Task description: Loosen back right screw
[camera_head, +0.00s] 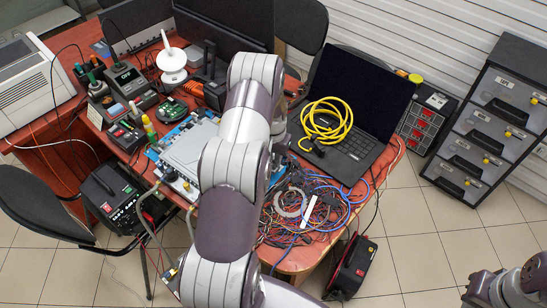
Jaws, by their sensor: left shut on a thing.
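A pale grey flat unit (190,152) lies on a blue mat on the red table, left of my left arm. Its screws are too small to tell apart, and my arm covers its right side, so I cannot make out the back right screw. My left arm rises through the middle of the picture over the table. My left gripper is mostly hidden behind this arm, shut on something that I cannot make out. My right arm shows only as a grey and purple part in the lower right corner, over the floor, and its fingers are out of the picture.
Tangled cables (300,205), an open laptop (372,98) and a yellow cable coil (327,121) crowd the table right of my arm. A drawer cabinet (490,120) stands far right. Tiled floor is free there.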

